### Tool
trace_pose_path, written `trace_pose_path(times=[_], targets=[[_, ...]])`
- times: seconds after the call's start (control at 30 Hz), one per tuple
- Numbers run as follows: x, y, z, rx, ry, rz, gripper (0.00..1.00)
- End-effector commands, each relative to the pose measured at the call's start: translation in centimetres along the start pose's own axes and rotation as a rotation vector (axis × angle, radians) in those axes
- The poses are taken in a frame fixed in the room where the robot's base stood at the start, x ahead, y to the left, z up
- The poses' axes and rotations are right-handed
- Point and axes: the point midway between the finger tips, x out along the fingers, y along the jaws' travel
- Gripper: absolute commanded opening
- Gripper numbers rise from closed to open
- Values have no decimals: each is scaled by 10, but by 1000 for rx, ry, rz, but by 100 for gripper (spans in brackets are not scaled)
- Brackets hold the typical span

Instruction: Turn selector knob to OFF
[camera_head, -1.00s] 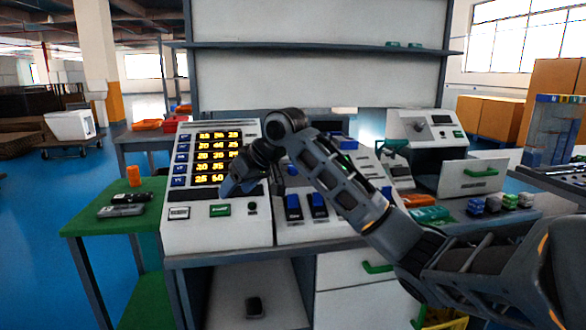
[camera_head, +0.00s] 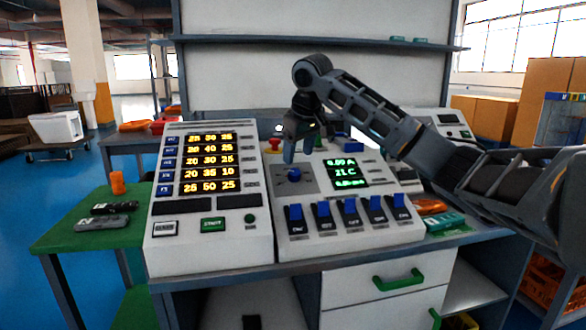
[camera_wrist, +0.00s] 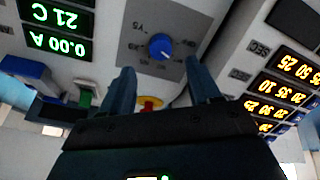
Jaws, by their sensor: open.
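The selector knob (camera_head: 294,174) is a small blue dial on a grey plate, on the right-hand white console. In the wrist view the knob (camera_wrist: 160,46) has a white pointer mark and printed labels around it, too small to read surely. My gripper (camera_head: 298,152) hangs just above and behind the knob in the head view, fingers pointing down. In the wrist view my gripper (camera_wrist: 163,78) is open, its two blue-grey fingers spread with the knob beyond and between their tips. The fingers appear apart from the knob.
A green display (camera_head: 347,173) is right of the knob, and a row of blue rocker switches (camera_head: 350,212) lies in front. A red button (camera_head: 273,144) stands behind left. The left console (camera_head: 208,202) has yellow digits and a green START button (camera_head: 212,225).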

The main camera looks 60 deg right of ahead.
Motion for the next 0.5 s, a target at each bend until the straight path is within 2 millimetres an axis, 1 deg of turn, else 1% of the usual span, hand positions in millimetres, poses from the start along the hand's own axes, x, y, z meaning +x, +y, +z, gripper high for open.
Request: trace_pose_path(times=[0.1,0.3,0.4,0.5], targets=[[20,0,1,1,-3,0,62],[49,0,0,1,0,-1,62],[59,0,0,1,0,-1,62],[65,0,0,0,1,-1,62]])
